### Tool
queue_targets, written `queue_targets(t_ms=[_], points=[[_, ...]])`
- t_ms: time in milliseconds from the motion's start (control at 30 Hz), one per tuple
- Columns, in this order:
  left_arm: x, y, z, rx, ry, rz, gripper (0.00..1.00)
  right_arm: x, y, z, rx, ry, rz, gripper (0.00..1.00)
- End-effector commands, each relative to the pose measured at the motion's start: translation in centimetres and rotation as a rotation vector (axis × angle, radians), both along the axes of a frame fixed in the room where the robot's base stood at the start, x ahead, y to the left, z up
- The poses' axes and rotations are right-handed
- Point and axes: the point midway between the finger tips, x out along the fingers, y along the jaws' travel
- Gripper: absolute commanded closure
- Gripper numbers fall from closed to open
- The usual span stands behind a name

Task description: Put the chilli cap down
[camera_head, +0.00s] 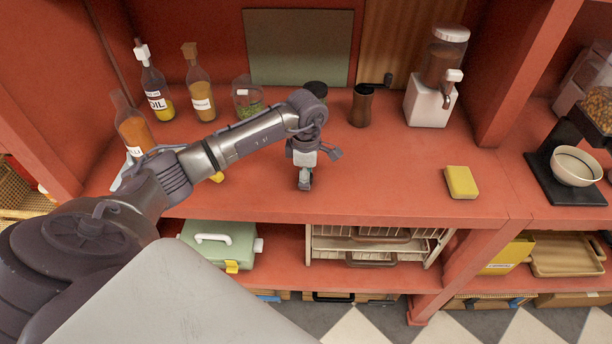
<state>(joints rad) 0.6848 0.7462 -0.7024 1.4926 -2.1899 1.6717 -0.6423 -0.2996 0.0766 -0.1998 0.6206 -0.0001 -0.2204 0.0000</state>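An orange-brown bottle (133,128) with a partly hidden label ending in "LI" stands at the left of the red shelf top (400,190); no cap shows on its neck. My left gripper (305,183) points down over the front middle of this shelf top, with its tips close to the surface. The tips are small and dark, and I cannot make out whether they are open or shut, or whether a cap is between them. I cannot identify the chilli cap anywhere in view. My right gripper is not in view.
An oil bottle (155,88), another bottle (200,90), a jar (247,98), a grinder (361,106) and a dispenser (430,95) stand towards the back. A yellow sponge (461,182) lies at the right. The shelf between gripper and sponge is clear.

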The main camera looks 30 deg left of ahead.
Motion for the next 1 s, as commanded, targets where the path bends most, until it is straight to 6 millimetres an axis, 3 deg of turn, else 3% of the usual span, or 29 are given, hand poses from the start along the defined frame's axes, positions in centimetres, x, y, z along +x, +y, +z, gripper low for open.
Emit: queue_targets(t_ms=[300, 467, 533, 800, 1000], points=[[-0.1, 0.0, 0.1, 0.0, 0.004, -0.001, 0.42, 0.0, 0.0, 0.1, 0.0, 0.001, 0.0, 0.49], [0.0, -0.1, 1.7, -0.001, 0.002, 0.0, 0.42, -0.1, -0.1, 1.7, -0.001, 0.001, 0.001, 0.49], [0.2, 0.0, 2.2, 0.001, -0.005, -0.001, 0.42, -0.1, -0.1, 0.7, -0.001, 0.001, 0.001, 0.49], [0.2, 0.1, 8.5, 0.002, -0.009, -0.001, 0.42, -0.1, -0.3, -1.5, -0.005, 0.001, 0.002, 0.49], [0.2, 0.1, 12.0, 0.001, -0.006, 0.001, 0.42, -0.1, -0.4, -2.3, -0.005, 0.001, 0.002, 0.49]])
